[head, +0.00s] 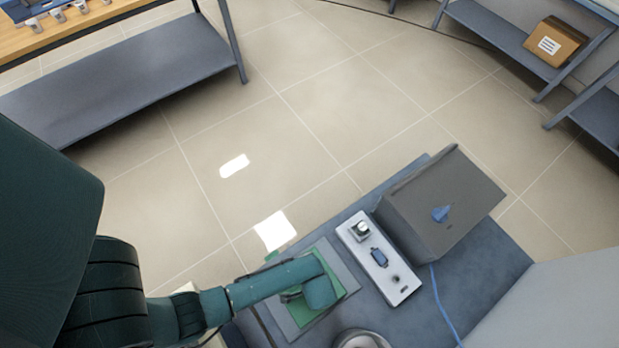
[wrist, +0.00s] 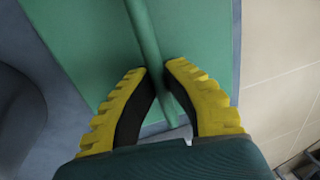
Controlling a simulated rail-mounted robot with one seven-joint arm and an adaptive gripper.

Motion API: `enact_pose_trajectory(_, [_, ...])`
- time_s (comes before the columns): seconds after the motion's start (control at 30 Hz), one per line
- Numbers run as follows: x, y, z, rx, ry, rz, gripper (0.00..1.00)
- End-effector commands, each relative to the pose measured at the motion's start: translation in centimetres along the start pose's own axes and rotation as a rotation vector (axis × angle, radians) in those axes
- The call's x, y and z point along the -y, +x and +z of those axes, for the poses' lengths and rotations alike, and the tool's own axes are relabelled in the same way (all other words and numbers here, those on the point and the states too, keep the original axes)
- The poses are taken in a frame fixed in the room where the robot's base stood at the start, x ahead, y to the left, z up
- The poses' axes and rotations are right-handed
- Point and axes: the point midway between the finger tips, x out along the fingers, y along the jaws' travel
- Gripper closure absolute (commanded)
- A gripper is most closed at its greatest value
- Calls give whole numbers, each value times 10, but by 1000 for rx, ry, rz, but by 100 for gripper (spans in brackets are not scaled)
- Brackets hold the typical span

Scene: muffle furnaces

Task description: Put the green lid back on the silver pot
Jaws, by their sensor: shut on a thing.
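In the wrist view my gripper (wrist: 158,78) has yellow-backed, black-padded fingers shut on a slim green bar (wrist: 145,35). The bar looks like part of the green lid; the lid's full outline does not show. It lies across a flat green surface, and I cannot tell whether it touches it. In the head view my gripper (head: 318,290) is over the green mat on the bench, and my arm hides what it holds. A round silver rim (head: 362,341), probably the silver pot, is cut off at the bottom edge, right of my gripper.
The green mat (head: 342,277) lies on a grey-blue bench (head: 478,268). A white panel with small devices (head: 378,258) and a large grey-brown box-shaped unit (head: 445,205) stand right of my gripper. A blue cable (head: 444,310) crosses the bench. Open floor (head: 300,110) lies beyond.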

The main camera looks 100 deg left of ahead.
Motion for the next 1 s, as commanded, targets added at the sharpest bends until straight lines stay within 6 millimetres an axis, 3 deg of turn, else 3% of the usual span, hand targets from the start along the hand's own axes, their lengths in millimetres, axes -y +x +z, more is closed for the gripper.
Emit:
enact_pose_trajectory(0.23, [-8, 39, -1, -1, 1, 0, 100])
enact_pose_trajectory(0.6, [-8, 43, -1, -1, 1, 0, 100])
enact_pose_trajectory(0.63, [-8, 42, 0, 0, 1, 0, 86])
enact_pose_trajectory(0.73, [-8, 42, 0, -1, 1, 0, 67])
enact_pose_trajectory(1.0, [-8, 41, 0, -1, 1, 0, 67])
